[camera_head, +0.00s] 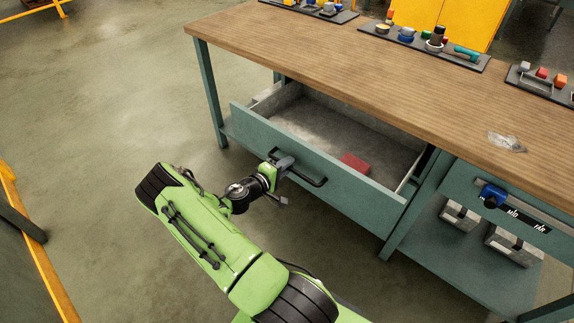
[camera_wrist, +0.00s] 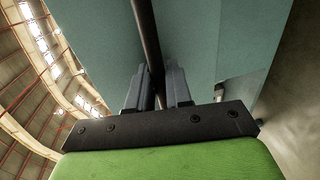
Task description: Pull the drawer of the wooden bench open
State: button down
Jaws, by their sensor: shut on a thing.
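The wooden bench (camera_head: 330,60) has a brown top and teal legs. Its drawer (camera_head: 370,207) under the top is pulled well out, with its grey inside showing. A red block (camera_head: 355,163) lies in the drawer. The drawer front carries a dark bar handle (camera_head: 310,182). My gripper (camera_head: 283,165) is at the left part of this handle. In the wrist view, my gripper (camera_wrist: 160,88) has its two grey fingers on either side of the dark bar (camera_wrist: 146,35), shut on it, with the teal drawer front (camera_wrist: 95,40) behind.
Trays with tools and small parts (camera_head: 420,45) line the bench's back edge. A crumpled clear item (camera_head: 506,142) lies on the top at right. Grey boxes (camera_head: 513,245) sit on the lower shelf. Yellow rails (camera_head: 38,250) stand at far left. The floor (camera_head: 110,110) left of the bench is clear.

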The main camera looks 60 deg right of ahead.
jog(key=c, duration=1.2)
grip_release()
jog(key=p+v, duration=0.2)
jog(key=v, duration=1.3)
jog(key=shift+a+p, duration=0.4)
jog(key=shift+w, duration=0.1)
jog(key=s+a+r+m+t+y+p, duration=0.1)
jog(key=a+r+y+p, duration=0.2)
jog(key=a+r+y, duration=0.55)
jog(key=s+a+r+m+t+y+p, duration=0.1)
jog(key=a+r+m+t+y+p, duration=0.3)
jog(key=r, duration=0.8)
jog(key=s+a+r+n+t+y+p, duration=0.1)
jog(key=s+a+r+n, duration=0.1)
jog(key=r, duration=0.3)
jog(key=s+a+r+n+t+y+p, duration=0.1)
jog(key=s+a+r+n, duration=0.1)
jog(key=s+a+r, duration=0.2)
jog(key=s+a+r+n+t+y+p, duration=0.1)
jog(key=s+a+r+n, duration=0.1)
jog(key=s+a+r, duration=0.2)
jog(key=shift+a+r+n, duration=0.4)
jog(key=shift+a+r, duration=0.35)
jog(key=shift+r, duration=0.35)
